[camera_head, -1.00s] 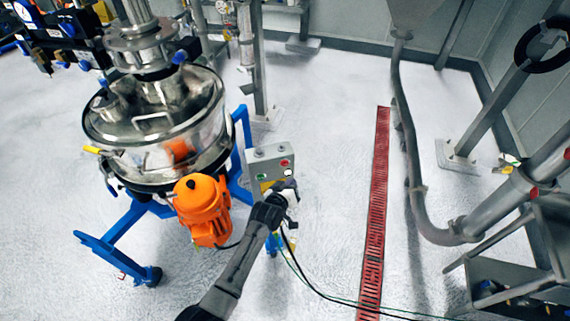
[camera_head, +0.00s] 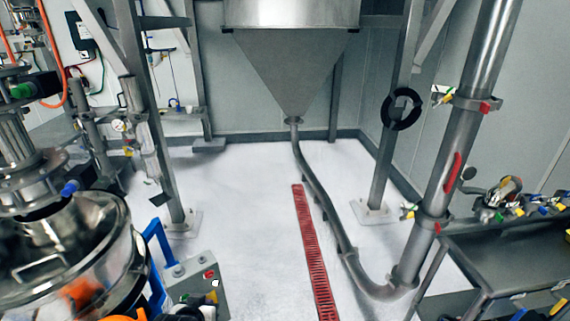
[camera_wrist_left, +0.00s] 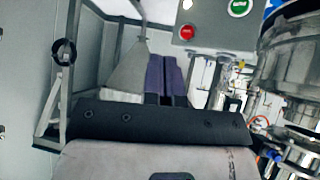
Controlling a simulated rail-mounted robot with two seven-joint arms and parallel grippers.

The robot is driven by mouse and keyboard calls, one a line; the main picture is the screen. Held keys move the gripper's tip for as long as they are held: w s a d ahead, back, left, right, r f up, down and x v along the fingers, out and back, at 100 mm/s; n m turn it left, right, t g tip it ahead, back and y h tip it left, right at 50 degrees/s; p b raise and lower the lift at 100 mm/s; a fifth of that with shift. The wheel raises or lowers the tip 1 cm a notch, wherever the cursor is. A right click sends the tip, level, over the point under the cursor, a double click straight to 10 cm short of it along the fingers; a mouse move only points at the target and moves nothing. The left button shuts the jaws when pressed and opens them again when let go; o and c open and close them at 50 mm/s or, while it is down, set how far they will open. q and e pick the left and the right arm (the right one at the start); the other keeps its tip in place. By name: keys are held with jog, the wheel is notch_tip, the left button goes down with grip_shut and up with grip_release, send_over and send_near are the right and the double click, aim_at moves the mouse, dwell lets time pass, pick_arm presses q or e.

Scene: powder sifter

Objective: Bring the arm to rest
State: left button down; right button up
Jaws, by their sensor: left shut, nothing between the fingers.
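My left gripper (camera_wrist_left: 167,78) shows in the left wrist view with its two purple fingers together and nothing between them. Beyond and above it is a grey control box (camera_wrist_left: 215,22) with a red button (camera_wrist_left: 187,32) and a green button (camera_wrist_left: 239,7). No contact with the box is visible in that view. In the head view the control box (camera_head: 198,287) stands at the bottom left, and a small dark part of my left arm shows below it at the frame edge. The fingers are hidden there. My right gripper is in neither view.
The steel sifter (camera_head: 85,250) stands left of the box on a blue frame (camera_head: 156,262). A hopper (camera_head: 292,75) feeds a curved pipe (camera_head: 322,198). A red floor grate (camera_head: 313,250) crosses open white floor. A metal bench (camera_head: 500,255) stands at right.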

pick_arm(q)
jog(key=s+a+m+g+y, duration=0.1)
jog(key=s+a, duration=0.1)
jog(key=s, duration=1.8)
jog(key=s+f+g, duration=0.2)
jog(key=s+f, duration=0.3)
jog(key=s, duration=0.3)
jog(key=s+f+g, duration=0.3)
jog(key=s+f, duration=0.3)
jog(key=s, duration=0.2)
notch_tip(320, 180, up, 22)
jog(key=p, duration=2.1)
jog(key=shift+s+f+m+p, duration=0.15)
jog(key=shift+s+m+p, duration=0.15)
jog(key=c, duration=1.9)
grip_release()
